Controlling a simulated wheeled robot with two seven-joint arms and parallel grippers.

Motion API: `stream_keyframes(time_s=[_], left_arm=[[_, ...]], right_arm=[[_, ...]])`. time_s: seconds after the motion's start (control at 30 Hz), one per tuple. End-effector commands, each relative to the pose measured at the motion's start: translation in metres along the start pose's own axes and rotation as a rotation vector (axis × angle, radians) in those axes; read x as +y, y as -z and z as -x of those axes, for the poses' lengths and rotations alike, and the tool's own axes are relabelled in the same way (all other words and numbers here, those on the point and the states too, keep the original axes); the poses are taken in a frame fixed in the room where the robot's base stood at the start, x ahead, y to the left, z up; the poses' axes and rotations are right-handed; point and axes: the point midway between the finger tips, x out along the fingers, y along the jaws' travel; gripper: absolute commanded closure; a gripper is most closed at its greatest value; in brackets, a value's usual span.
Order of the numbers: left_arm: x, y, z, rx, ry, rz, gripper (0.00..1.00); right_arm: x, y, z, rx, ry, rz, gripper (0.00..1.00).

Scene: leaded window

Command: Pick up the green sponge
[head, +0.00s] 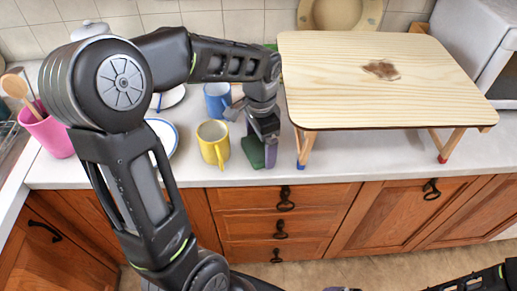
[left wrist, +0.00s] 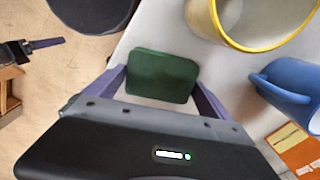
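The green sponge (head: 252,153) is at the front part of the counter, right of the yellow mug. My left gripper (head: 262,140) is lowered at it, with one purple finger showing at the sponge's right side. In the left wrist view the sponge (left wrist: 162,76) lies between the two spread fingers, close to both. Whether the fingers press on it cannot be told. My right gripper shows only in part, as a purple finger (left wrist: 47,43) in the left wrist view; its opening cannot be made out.
A yellow mug (head: 213,143) stands close left of the sponge, with a blue mug (head: 217,98) behind it. A wooden stand (head: 330,100) with a brown stain rises close on the right. A pink cup (head: 49,132) with wooden spoons stands far left. The counter's front edge is near.

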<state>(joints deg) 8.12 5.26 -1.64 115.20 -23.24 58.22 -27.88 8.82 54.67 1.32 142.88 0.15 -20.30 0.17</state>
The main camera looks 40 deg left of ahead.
Motion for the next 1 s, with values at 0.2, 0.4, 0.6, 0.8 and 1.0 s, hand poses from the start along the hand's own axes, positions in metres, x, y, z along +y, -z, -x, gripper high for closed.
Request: stream_keyframes(time_s=[0.2,0.4,0.6,0.8,1.0], left_arm=[[0.0,0.0,0.0,0.0,0.0,0.0,0.25],[0.0,0.0,0.0,0.0,0.0,0.0,0.42],[0.0,0.0,0.0,0.0,0.0,0.0,0.58],[0.0,0.0,0.002,0.001,0.001,0.0,0.58],[-0.001,0.001,0.022,0.004,0.002,0.001,0.58]], right_arm=[[0.0,0.0,0.0,0.0,0.0,0.0,0.0],[0.0,0.0,0.0,0.0,0.0,0.0,0.0],[0.0,0.0,0.0,0.0,0.0,0.0,0.0],[0.0,0.0,0.0,0.0,0.0,0.0,0.0],[0.001,0.0,-0.003,0.001,0.001,0.001,0.0]])
